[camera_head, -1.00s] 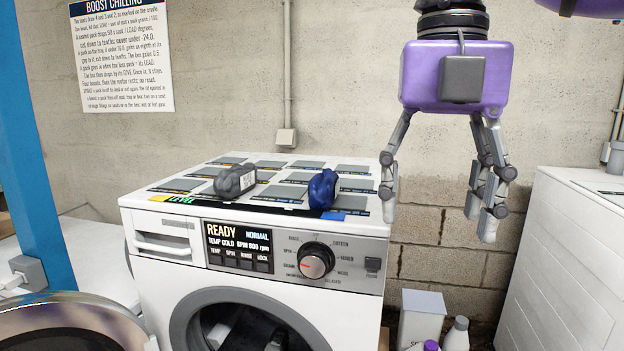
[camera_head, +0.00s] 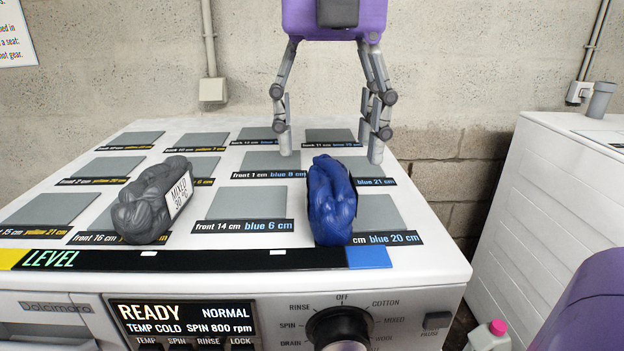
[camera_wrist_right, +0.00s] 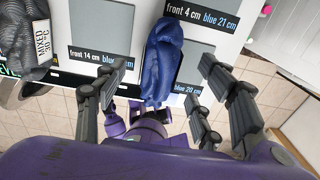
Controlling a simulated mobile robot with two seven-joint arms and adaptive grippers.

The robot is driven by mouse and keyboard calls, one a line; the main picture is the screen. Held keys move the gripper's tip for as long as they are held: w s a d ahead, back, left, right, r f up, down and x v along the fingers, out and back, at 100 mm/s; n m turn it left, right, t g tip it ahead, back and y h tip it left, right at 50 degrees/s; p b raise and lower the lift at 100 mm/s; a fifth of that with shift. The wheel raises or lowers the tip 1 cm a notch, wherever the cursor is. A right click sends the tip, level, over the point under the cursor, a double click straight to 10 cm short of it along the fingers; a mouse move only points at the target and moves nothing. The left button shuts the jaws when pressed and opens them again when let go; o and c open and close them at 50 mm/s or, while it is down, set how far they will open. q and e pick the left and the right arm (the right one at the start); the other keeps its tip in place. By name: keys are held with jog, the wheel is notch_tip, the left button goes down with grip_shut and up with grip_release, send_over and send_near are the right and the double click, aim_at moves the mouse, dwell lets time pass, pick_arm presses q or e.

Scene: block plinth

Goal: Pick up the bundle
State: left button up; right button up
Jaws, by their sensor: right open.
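A blue bundle (camera_head: 332,200) lies on the washing machine top at the right of the front row, on a grey pad marked blue 20 cm. A grey bundle (camera_head: 152,203) with a white MIXED label lies on the pad marked front 16 cm. My right gripper (camera_head: 331,150) is open and empty, pointing down, its fingers appearing above and behind the blue bundle in the head view. In the right wrist view the blue bundle (camera_wrist_right: 163,65) shows between the spread fingers of the right gripper (camera_wrist_right: 168,78), with no clear contact. My left gripper is out of view.
The washing machine top (camera_head: 420,245) carries rows of grey pads with distance labels; the other visible pads are bare. A coloured LEVEL strip (camera_head: 210,258) runs along its front. A white cabinet (camera_head: 540,200) stands at the right. A wall is behind.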

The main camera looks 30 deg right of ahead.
aim_at(330, 168)
jog(key=shift+s+f, duration=0.6)
jog(key=shift+f, duration=0.3)
jog(key=f, duration=0.2)
jog(key=f+p, duration=0.1)
jog(key=shift+a+f, duration=0.3)
jog(key=shift+f, duration=0.55)
jog(key=shift+w, duration=0.1)
jog(key=c, duration=1.5)
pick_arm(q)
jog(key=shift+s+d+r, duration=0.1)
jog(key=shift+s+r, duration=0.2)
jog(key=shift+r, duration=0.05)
pick_arm(e)
jog(key=shift+r, duration=0.15)
